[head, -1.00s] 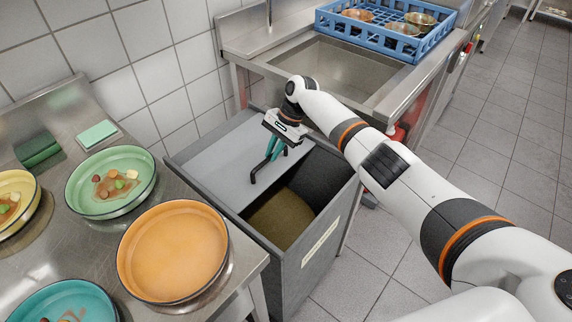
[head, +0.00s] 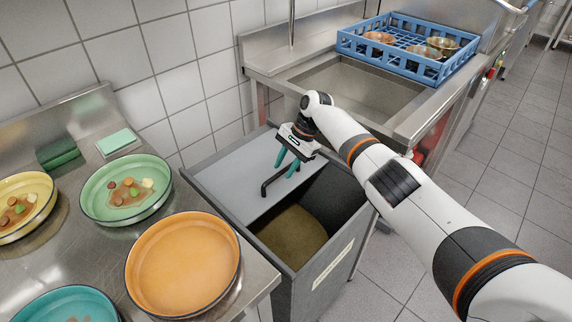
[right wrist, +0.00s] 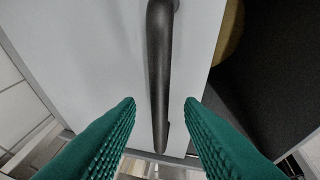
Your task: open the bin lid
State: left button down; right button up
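The grey bin (head: 297,290) stands between the steel counter and the sink. Its light grey lid (head: 232,178) covers the back left part of the top; the front right part is uncovered and shows a brownish inside (head: 292,235). A dark bar handle (head: 268,185) is on the lid near the edge of the opening. My right gripper (head: 287,165) is over the handle with its green fingers apart. In the right wrist view the handle (right wrist: 160,75) runs between the open fingers, with a visible gap on both sides. My left gripper is not in view.
The steel counter at left holds an orange bowl (head: 183,263), a green bowl (head: 127,188), a yellow bowl (head: 22,205) and a teal bowl (head: 65,305). The sink (head: 360,88) with a blue rack (head: 400,50) stands behind the bin. Tiled floor is clear at right.

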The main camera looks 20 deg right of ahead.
jog(key=v, duration=1.2)
